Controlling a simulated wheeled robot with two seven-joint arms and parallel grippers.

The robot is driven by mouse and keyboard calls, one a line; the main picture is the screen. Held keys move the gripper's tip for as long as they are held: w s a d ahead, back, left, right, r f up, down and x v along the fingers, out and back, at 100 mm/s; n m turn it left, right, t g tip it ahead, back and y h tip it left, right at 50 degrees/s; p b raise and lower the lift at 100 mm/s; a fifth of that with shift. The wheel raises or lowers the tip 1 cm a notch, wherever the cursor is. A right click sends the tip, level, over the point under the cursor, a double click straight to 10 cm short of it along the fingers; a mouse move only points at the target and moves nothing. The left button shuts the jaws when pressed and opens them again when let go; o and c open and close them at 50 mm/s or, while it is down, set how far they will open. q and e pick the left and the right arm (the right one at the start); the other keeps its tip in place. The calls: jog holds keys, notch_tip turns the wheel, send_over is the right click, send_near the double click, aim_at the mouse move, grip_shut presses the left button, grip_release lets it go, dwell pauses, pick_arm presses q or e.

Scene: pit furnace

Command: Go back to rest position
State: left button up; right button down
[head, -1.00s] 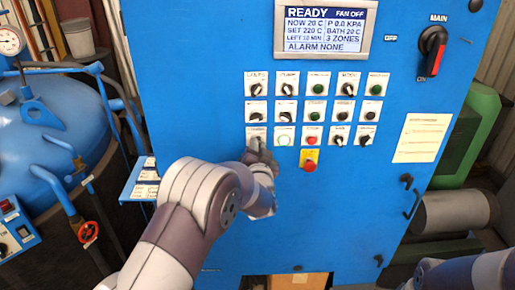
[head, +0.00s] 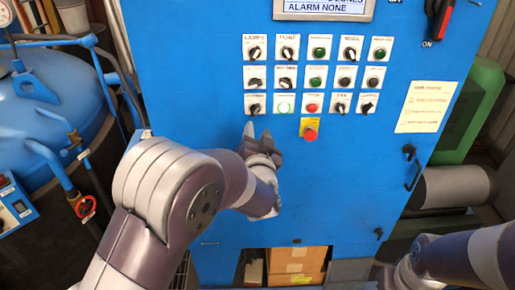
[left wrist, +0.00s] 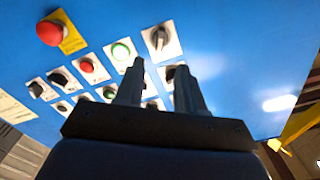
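My left gripper (head: 258,136) is in front of the blue control cabinet (head: 220,170), just below the lowest row of switches. In the left wrist view its two fingers (left wrist: 158,82) stand apart with nothing between them, and the panel's knobs and buttons lie beyond. The lower-left knob (head: 254,107) is just above the fingers in the head view; it also shows in the left wrist view (left wrist: 159,38). I see no contact with it. My right arm comes in at the lower right; its gripper is not clearly visible.
A red emergency button (head: 310,134) sits on a yellow plate right of my left gripper. A blue vessel (head: 45,110) with pipes and a red valve wheel (head: 86,206) stands at the left. A door handle (head: 412,172) juts out at the right. Boxes (head: 297,262) show in the cabinet's lower opening.

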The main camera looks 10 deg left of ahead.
pick_arm(q)
jog(key=v, duration=0.3)
jog(key=shift+s, duration=0.3)
jog(key=shift+d, duration=0.1)
jog(key=s+d+f+g+h, duration=0.2)
jog(key=d+f+g+h, duration=0.1)
jog(key=f, duration=0.3)
jog(key=s+d+f+g+h, duration=0.3)
jog(key=f+g, duration=0.1)
jog(key=f, duration=0.1)
jog(key=s+a+f+n+g, duration=0.1)
jog(key=s+a+g, duration=0.3)
jog(key=s, duration=0.4)
jog(key=s+a+f+n+g+y, duration=0.1)
jog(key=s+a+f+g, duration=0.3)
jog(key=s, duration=0.5)
jog(key=shift+s+a+f+n+g+b, duration=0.3)
jog(key=shift+a+n+g+b, duration=0.15)
jog(key=shift+a, duration=0.35)
